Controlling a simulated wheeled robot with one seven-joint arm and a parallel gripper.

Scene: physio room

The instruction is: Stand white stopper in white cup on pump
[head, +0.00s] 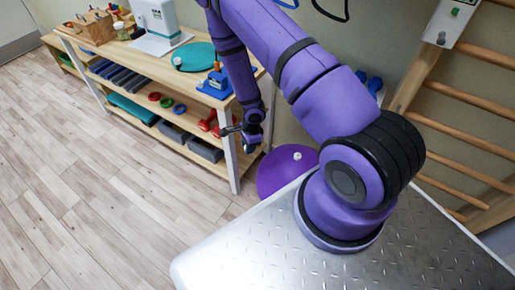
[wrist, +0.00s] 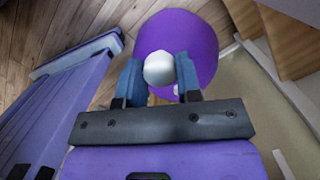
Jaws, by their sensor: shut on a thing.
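My gripper (wrist: 158,76) is shut on a rounded white thing, which looks like the white stopper (wrist: 158,67), held between its two blue-grey fingers in the wrist view. In the head view my gripper (head: 249,142) hangs in front of the right end of the shelf bench, left of the purple ball; the stopper cannot be made out there. A blue device, probably the pump (head: 217,83), stands on the right end of the bench top. I cannot make out the white cup on it clearly.
The purple ball (head: 285,174) sits on the floor, with a small white plug (head: 297,156) on top. The wooden bench (head: 150,64) bears a green disc (head: 195,58) and a white device (head: 158,20). Wall bars (head: 470,97) stand at right. The floor at left is clear.

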